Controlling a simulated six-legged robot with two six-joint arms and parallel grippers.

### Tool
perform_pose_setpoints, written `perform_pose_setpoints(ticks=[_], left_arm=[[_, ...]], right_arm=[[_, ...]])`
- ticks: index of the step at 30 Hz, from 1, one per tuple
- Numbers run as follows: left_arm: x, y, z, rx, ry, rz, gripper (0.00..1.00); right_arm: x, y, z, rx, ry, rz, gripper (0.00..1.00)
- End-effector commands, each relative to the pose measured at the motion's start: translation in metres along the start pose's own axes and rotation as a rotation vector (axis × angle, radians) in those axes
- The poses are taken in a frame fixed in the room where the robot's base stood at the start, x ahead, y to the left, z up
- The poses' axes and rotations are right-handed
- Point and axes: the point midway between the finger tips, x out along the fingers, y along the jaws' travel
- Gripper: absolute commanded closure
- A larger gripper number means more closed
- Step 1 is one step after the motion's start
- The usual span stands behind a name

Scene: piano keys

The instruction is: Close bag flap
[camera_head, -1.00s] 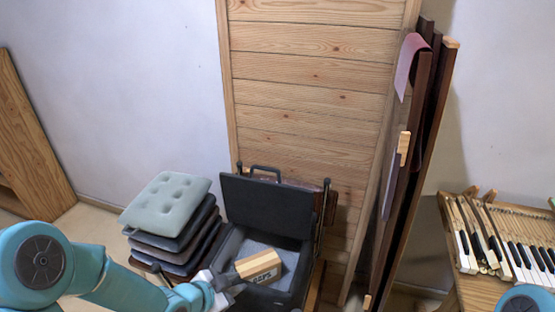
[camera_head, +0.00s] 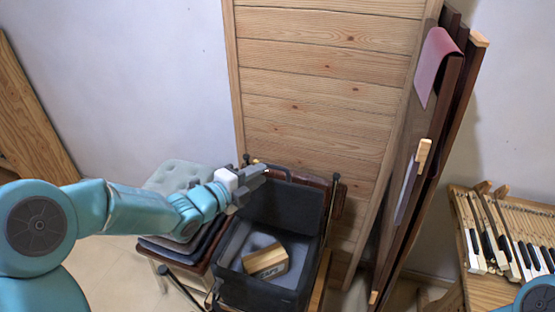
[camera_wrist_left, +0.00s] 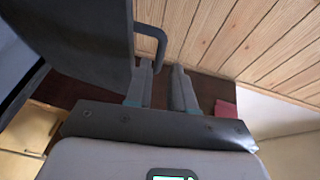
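The bag is a dark open case with its flap (camera_head: 285,205) standing upright against the wooden panel. Its grey-lined inside (camera_head: 235,245) holds a wooden block (camera_head: 265,262) with dark lettering. My left gripper (camera_head: 262,171) is at the flap's top left edge and covers the handle area in the head view. In the left wrist view the two fingers (camera_wrist_left: 162,78) are apart, and the flap's dark handle (camera_wrist_left: 152,38) reaches to just in front of the gap. I cannot tell whether they touch. My right gripper is out of view.
A stack of cushions (camera_head: 175,175) stands left of the bag, partly behind my left arm. A wooden panel (camera_head: 310,90) rises behind the flap. Dark boards (camera_head: 430,150) lean to its right. A keyboard (camera_head: 515,245) is at the far right.

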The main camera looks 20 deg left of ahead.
Motion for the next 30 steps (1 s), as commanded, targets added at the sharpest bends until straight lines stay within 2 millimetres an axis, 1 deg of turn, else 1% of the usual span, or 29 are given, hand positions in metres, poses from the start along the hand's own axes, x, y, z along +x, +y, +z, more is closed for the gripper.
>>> perform_pose_setpoints(ticks=[1, 6, 9, 12, 16, 23, 25, 26, 30], left_arm=[[0.013, -0.003, -0.001, 0.0, 0.005, 0.002, 0.77], [0.05, -0.002, 0.0, -0.001, 0.005, 0.003, 0.77], [0.066, -0.002, 0.001, 0.0, 0.004, 0.002, 0.77], [0.077, -0.002, 0.001, -0.001, 0.004, 0.001, 0.77], [0.084, -0.001, 0.002, -0.001, 0.003, 0.001, 0.77], [0.084, 0.0, 0.003, -0.001, 0.003, 0.001, 0.77], [0.084, 0.0, 0.003, -0.001, 0.003, 0.001, 0.96], [0.084, 0.0, 0.003, -0.001, 0.003, 0.001, 1.0], [0.084, 0.0, 0.002, -0.001, 0.004, 0.001, 1.0]], right_arm=[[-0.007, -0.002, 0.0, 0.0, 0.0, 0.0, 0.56], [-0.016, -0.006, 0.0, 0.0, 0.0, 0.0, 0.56], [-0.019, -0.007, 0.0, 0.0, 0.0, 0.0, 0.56], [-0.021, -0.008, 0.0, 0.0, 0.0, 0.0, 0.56], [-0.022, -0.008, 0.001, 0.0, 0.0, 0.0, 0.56], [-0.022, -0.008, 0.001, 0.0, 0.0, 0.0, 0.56], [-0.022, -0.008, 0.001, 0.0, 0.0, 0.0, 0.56], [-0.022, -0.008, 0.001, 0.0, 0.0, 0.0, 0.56], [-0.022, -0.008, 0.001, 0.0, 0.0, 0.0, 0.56]])
